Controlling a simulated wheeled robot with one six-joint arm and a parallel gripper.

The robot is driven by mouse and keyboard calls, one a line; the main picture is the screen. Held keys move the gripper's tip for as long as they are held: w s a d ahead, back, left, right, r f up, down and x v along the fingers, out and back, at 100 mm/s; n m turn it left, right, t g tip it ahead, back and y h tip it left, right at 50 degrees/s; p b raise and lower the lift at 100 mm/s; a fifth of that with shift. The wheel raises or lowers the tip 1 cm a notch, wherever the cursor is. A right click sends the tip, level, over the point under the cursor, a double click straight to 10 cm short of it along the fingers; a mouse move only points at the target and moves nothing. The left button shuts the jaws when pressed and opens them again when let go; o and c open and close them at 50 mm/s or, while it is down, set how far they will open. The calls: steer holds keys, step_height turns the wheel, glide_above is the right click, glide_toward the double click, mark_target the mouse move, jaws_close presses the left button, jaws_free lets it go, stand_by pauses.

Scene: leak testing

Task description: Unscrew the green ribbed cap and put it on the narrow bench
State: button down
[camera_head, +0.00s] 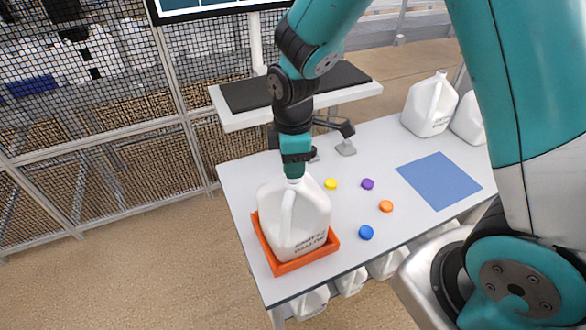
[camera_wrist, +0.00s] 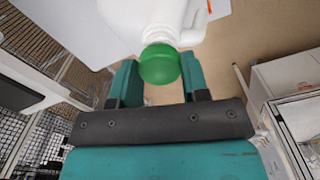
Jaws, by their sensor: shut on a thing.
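The white jug (camera_head: 296,215) stands upright in an orange tray (camera_head: 290,266) at the left end of the white table. The green cap (camera_wrist: 159,64) sits at the jug's neck, between the two teal fingers in the wrist view. My gripper (camera_head: 293,170) comes down from above onto the jug's top and is shut on the cap; it also shows in the wrist view (camera_wrist: 160,78). The fingers hide the cap in the head view. A narrow bench (camera_head: 345,92) with a dark top stands behind the table, partly covered by my arm.
Yellow (camera_head: 331,184), purple (camera_head: 368,184), orange (camera_head: 386,206) and blue (camera_head: 366,232) caps lie on the table right of the jug. A blue mat (camera_head: 439,182) and white jugs (camera_head: 430,105) are farther right. A mesh fence (camera_head: 90,90) is at left. The bench's dark top looks clear.

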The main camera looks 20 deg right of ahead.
steer(key=shift+r+p, duration=1.7)
steer(key=shift+r, duration=0.35)
steer(key=shift+f, duration=0.1)
steer(key=m, duration=0.9)
steer(key=shift+m+p, duration=0.35)
steer(key=shift+m, duration=0.05)
steer(key=m, duration=0.4)
steer(key=shift+m, duration=0.4)
steer(key=m, duration=0.5)
steer(key=shift+p, duration=0.3)
steer(key=shift+s, duration=0.1)
